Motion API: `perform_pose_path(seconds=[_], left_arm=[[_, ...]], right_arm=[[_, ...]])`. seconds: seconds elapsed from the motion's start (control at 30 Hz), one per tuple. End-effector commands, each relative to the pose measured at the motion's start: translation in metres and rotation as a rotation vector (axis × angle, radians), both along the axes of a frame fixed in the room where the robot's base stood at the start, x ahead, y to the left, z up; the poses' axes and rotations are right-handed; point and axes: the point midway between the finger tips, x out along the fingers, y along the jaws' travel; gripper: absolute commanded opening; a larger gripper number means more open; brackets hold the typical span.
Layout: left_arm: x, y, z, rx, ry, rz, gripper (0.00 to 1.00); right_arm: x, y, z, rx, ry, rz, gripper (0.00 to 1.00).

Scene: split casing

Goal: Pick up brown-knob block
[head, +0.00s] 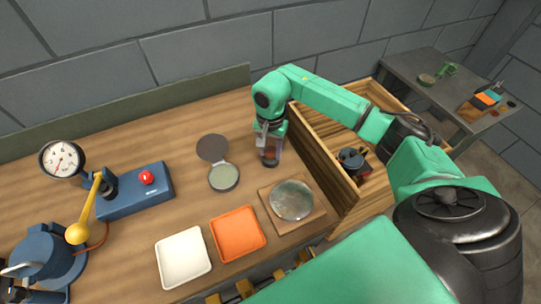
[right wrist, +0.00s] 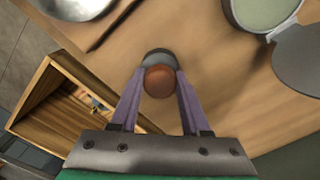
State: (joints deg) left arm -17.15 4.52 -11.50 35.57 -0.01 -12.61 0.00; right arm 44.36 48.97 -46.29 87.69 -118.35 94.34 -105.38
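The brown-knob block shows in the right wrist view as a round brown knob (right wrist: 159,81) on a grey base (right wrist: 160,56). My right gripper (right wrist: 162,74) has one finger on each side of it, close to the knob. Whether the fingers press on it is not clear. In the head view, my right gripper (head: 269,157) points down at the table beside the wooden bin, with a small reddish-brown spot of the block between its fingers. The block's lower part is mostly hidden there. My left gripper is not in view.
An open wooden bin (head: 325,175) with a dark object inside stands right of the gripper. A round lidded tin (head: 223,177) lies to the left. A glass dish (head: 292,200), an orange tray (head: 238,234) and a white tray (head: 183,257) are nearer. A blue button box (head: 143,196) is further left.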

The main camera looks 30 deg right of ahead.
Motion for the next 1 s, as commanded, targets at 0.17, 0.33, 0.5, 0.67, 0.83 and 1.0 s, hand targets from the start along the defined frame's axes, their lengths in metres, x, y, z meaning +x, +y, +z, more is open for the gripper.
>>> perform_pose_path(seconds=[0.17,0.33,0.5,0.67,0.83,1.0], left_arm=[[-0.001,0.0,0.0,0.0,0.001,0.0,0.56],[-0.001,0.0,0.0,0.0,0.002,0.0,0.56],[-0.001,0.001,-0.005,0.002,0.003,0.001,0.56],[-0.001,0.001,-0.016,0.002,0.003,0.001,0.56],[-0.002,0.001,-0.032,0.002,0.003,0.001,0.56],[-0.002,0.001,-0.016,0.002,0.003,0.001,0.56]], right_arm=[[0.001,0.0,0.001,0.001,-0.001,0.0,0.0],[0.001,0.0,0.002,0.001,-0.001,0.0,0.0],[0.002,0.0,0.012,0.001,-0.004,-0.001,0.0],[0.003,0.0,0.047,0.002,-0.011,-0.001,0.0],[0.002,0.0,0.115,0.003,-0.014,0.0,0.0],[0.001,-0.001,0.177,-0.001,-0.008,-0.004,0.0]])
